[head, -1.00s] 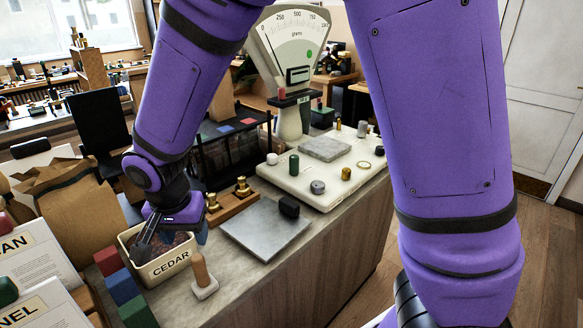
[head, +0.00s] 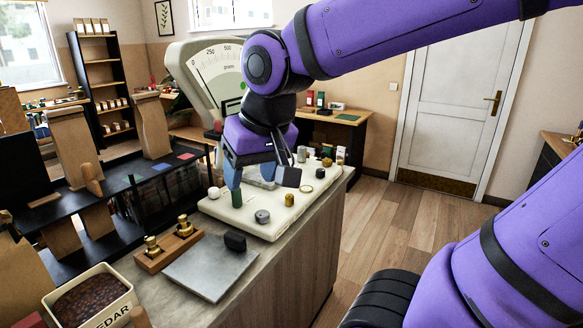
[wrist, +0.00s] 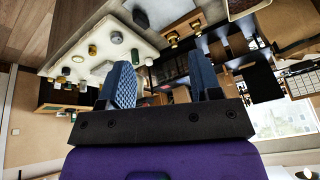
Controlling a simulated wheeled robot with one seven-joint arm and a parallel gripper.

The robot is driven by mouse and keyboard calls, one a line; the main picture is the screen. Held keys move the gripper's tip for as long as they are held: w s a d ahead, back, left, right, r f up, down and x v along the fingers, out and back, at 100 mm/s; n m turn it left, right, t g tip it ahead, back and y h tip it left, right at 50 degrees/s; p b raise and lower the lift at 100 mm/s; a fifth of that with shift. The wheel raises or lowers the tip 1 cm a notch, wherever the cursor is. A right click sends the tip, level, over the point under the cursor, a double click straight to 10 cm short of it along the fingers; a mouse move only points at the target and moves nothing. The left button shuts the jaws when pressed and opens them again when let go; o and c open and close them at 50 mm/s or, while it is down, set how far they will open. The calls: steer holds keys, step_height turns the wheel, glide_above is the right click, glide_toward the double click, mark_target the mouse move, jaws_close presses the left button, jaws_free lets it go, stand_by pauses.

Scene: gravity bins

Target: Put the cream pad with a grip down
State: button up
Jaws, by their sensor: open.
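The wooden grip (head: 140,317) of the cream pad shows at the bottom edge of the head view, beside the CEDAR bin. The pad's cream part is cut off below the frame there. My gripper (head: 262,178) hangs over the white scale base, well to the right of and beyond the grip. In the wrist view my gripper (wrist: 164,80) has its two blue fingers wide apart with nothing between them.
The CEDAR bin (head: 128,301) holds dark brown bits. A grey slab (head: 190,272) with a black block (head: 235,240) lies near the counter edge, beside brass weights (head: 183,226). The white scale base (head: 215,208) carries several small knobs. A dial scale (head: 205,75) stands behind.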

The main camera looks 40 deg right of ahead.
steer(key=s+d+r+n+t, duration=0.1)
steer(key=s+d, duration=0.2)
steer(key=s, duration=0.3)
steer(key=shift+r+h, duration=0.3)
steer(key=shift+r, duration=0.05)
steer(key=shift+o, duration=0.4)
stand_by(0.8)
